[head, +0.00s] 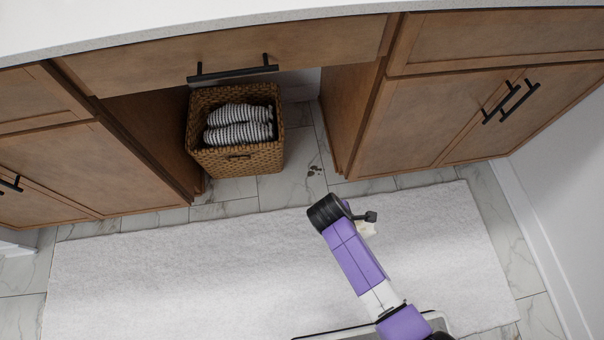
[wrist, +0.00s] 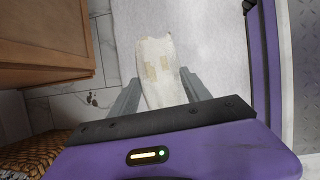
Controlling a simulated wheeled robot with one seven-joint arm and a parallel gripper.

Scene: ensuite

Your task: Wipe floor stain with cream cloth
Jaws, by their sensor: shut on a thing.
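The dark stain (head: 314,170) is a small patch of spots on the tiled floor, just right of the wicker basket and in front of the cabinet opening. It also shows in the wrist view (wrist: 92,98), left of my gripper. The cream cloth (wrist: 157,70) hangs between the fingers of my gripper (wrist: 160,88), which is shut on it. In the head view a bit of the cloth (head: 366,229) shows beside my wrist, above the white rug. The stain is apart from the cloth. My wrist hides part of the cloth in the head view.
A wicker basket (head: 238,158) with striped towels (head: 240,125) stands in the cabinet opening. Wooden cabinets (head: 430,120) flank it, under a pale counter (head: 180,22). A white rug (head: 180,265) covers much of the floor. A white wall (head: 560,170) is at the right.

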